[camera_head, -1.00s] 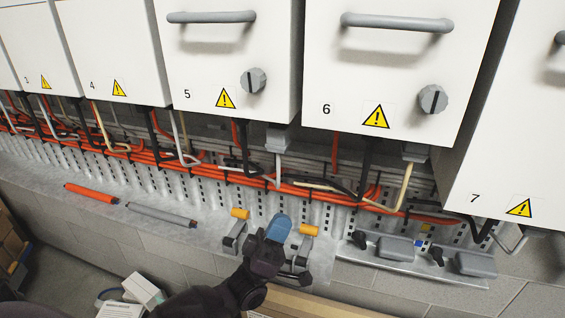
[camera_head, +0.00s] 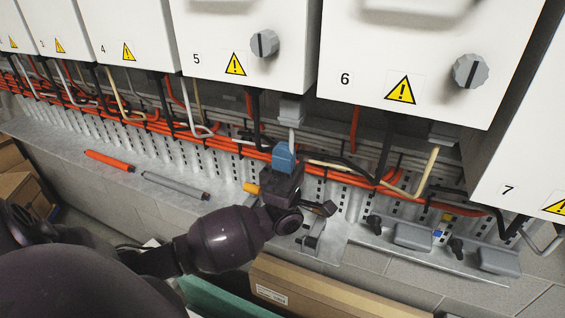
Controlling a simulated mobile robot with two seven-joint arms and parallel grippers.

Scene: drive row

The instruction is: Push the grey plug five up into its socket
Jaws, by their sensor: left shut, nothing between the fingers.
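The grey plug five (camera_head: 291,108) is at the underside of the white drive box 5 (camera_head: 247,30), near its lower right corner, with a pale cable hanging from it. Whether it is fully seated in its socket cannot be told; the socket is hidden under the box. My left gripper (camera_head: 283,157) has blue fingertips pointing up. It is shut and empty, below the plug and a little to its left, with a visible gap between them. It overlaps the hanging cable's lower end in the picture. My right gripper is not in view.
Orange and black cables (camera_head: 228,140) run along the row behind my gripper. An orange rod (camera_head: 110,160) and a grey rod (camera_head: 175,185) lie on the ledge at left. Grey connectors (camera_head: 413,237) lie at right. A cardboard box (camera_head: 330,290) is below.

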